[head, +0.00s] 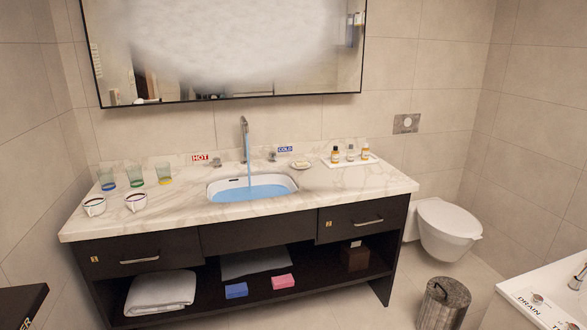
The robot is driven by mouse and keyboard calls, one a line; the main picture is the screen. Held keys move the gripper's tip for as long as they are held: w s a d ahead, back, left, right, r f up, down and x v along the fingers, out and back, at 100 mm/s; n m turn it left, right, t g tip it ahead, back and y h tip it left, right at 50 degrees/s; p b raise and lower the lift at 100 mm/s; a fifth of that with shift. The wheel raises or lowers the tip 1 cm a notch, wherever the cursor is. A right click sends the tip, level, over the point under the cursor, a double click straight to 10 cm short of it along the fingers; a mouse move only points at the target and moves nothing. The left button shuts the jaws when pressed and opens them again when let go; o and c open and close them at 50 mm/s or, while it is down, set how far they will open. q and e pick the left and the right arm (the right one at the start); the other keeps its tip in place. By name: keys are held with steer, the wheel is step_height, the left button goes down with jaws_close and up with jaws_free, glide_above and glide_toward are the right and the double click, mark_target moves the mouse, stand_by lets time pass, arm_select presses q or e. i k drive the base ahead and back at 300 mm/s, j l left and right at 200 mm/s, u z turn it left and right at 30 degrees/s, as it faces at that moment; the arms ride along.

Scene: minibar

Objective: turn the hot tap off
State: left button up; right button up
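The hot tap knob (215,163) is a small metal handle on the marble counter, left of the faucet. A red-lettered HOT sign (199,158) stands beside it on the left. The cold tap knob (272,156) is right of the faucet, near the blue-lettered COLD sign (285,149). The faucet (244,124) is tall and metal, and a blue stream (249,172) falls from it into the sink. The sink (213,187) holds blue water (252,194). Neither of my grippers is in view.
Glasses (135,175) and two cups (95,205) stand on the counter's left. A soap dish (300,164) and a tray (350,163) of bottles are on the right. A partly fogged mirror (230,45) hangs above. A toilet (447,225), bin (444,302) and tub edge (540,295) are at right.

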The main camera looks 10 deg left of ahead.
mark_target(215, 161)
steer(key=i+j+u, duration=0.15)
steer(key=i+u, duration=0.7)
steer(key=j+z, duration=0.1)
steer(key=z, duration=0.25)
